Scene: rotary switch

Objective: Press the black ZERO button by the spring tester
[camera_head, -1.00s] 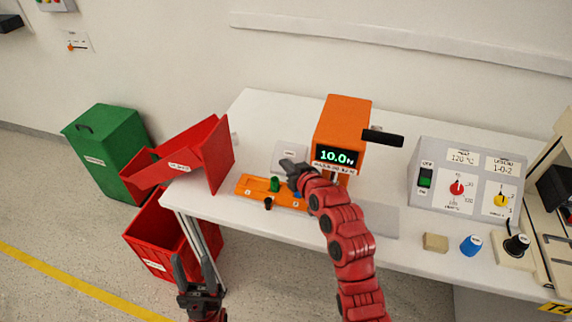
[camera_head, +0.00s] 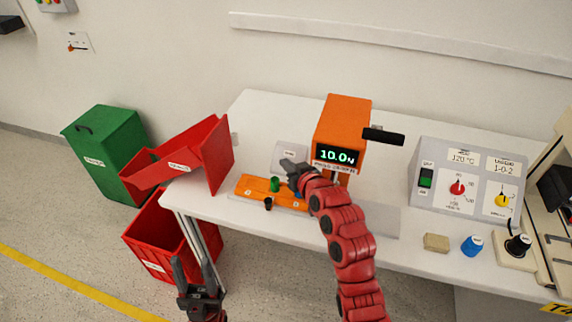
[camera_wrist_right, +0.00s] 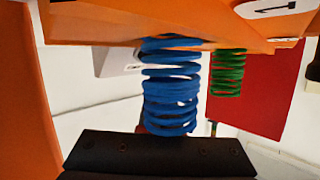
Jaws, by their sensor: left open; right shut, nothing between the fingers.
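The orange spring tester (camera_head: 342,125) stands on the white table and its display reads 10.0 N. A pale grey box (camera_head: 290,150) with a small label is beside it on the left; a box like it also shows in the right wrist view (camera_wrist_right: 122,63). I cannot make out the black ZERO button; my right gripper covers the area in front of the box. My right gripper (camera_head: 286,163) is shut and empty, over the orange tray by the tester; I cannot tell whether it touches anything. My left gripper (camera_head: 190,272) is open and empty, in front of the table.
The orange tray (camera_head: 248,187) holds a green spring (camera_head: 275,184); a blue spring (camera_wrist_right: 170,85) is close to my right gripper. A red chute (camera_head: 215,150) stands at the table's left end. A grey control panel (camera_head: 440,190) stands right, with a blue knob (camera_head: 471,245) before it.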

